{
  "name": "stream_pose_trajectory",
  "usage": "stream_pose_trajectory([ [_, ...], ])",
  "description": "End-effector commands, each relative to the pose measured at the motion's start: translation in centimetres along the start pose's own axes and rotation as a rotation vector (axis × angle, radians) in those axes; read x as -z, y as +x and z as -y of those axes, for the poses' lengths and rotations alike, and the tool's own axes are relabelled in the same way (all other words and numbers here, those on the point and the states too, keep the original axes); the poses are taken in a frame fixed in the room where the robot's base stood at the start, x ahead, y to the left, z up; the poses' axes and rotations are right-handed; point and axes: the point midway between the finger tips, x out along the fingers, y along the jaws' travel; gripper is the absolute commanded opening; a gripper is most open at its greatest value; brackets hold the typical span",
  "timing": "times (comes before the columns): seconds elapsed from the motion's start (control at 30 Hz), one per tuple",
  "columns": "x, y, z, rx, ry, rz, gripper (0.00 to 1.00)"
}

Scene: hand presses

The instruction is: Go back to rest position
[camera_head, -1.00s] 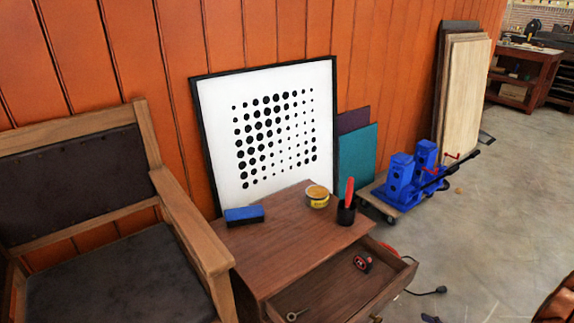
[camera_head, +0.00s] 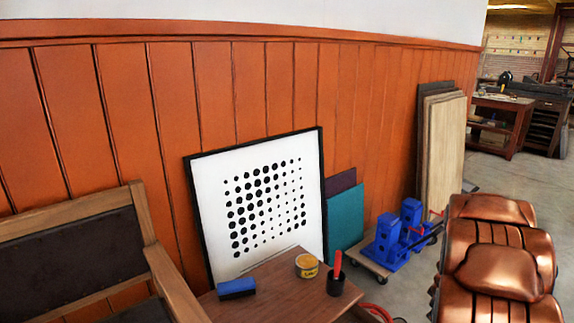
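The task names no object apart from my own arm.
A small wooden cabinet (camera_head: 268,288) carries a blue block (camera_head: 236,289), a yellow tin (camera_head: 306,266) and a black cup (camera_head: 335,285) with a red handle. Blue presses (camera_head: 391,240) stand on a dolly beyond. A wooden armchair (camera_head: 75,262) is at left. Floor shows at far right.

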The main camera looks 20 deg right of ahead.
Motion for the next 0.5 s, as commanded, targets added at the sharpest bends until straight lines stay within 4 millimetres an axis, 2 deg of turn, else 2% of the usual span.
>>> stream_pose_trajectory([
  [0.03,1.1,-2.6,-0.5,-0.014,0.008,0.019,0.58],
  [0.23,3.3,-10.3,0.0,-0.04,0.078,0.107,0.58],
  [0.37,4.5,-15.4,1.3,-0.036,0.129,0.152,0.58],
  [0.5,5.2,-20.8,3.6,-0.01,0.18,0.199,0.58],
])
